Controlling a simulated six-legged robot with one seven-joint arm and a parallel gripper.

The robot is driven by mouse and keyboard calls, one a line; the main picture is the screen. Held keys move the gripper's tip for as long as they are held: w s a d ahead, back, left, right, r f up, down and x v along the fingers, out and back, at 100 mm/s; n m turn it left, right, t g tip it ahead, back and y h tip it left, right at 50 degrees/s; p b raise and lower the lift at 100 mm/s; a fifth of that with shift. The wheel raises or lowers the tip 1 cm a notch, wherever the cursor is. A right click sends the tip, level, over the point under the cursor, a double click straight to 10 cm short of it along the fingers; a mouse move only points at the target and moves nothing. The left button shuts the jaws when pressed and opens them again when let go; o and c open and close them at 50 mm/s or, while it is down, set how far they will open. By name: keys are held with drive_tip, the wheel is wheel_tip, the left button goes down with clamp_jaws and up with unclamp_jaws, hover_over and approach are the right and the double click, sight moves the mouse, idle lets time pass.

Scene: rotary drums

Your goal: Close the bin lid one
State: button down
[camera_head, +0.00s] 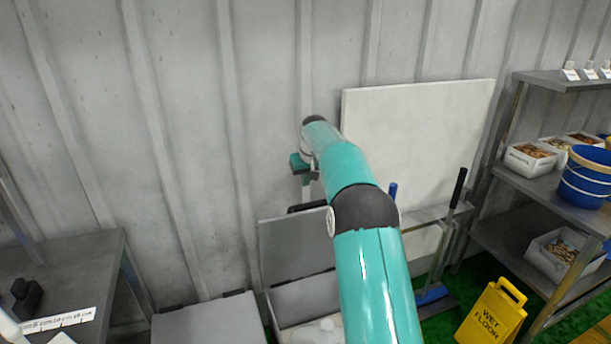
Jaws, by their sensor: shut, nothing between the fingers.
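A grey bin (305,297) stands against the wall at the bottom centre. Its grey lid (290,250) is raised and leans back near the wall, with a dark bar (306,207) along its top edge. Something whitish shows inside the bin. To its left, a second bin's grey lid (208,322) lies flat and closed. My gripper (306,190) points down just above the dark bar, close to the raised lid's top edge; it is small here, and contact cannot be told. It is shut and empty. My teal arm hides the right part of the open bin and lid.
A steel table (75,265) stands at left. At right are a pale board (420,130), upright tool handles (457,188), a yellow wet floor sign (492,312) and a shelf (520,235) with a blue bucket (585,178) and food boxes (530,160).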

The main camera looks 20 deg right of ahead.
drive_tip(key=f, duration=0.2)
drive_tip(key=s+f, duration=0.1)
drive_tip(key=f, duration=0.2)
drive_tip(key=shift+s+f, duration=0.35)
drive_tip(key=shift+s, duration=0.05)
drive_tip(key=shift+s+r, duration=0.1)
drive_tip(key=shift+s, duration=0.05)
idle(0.4)
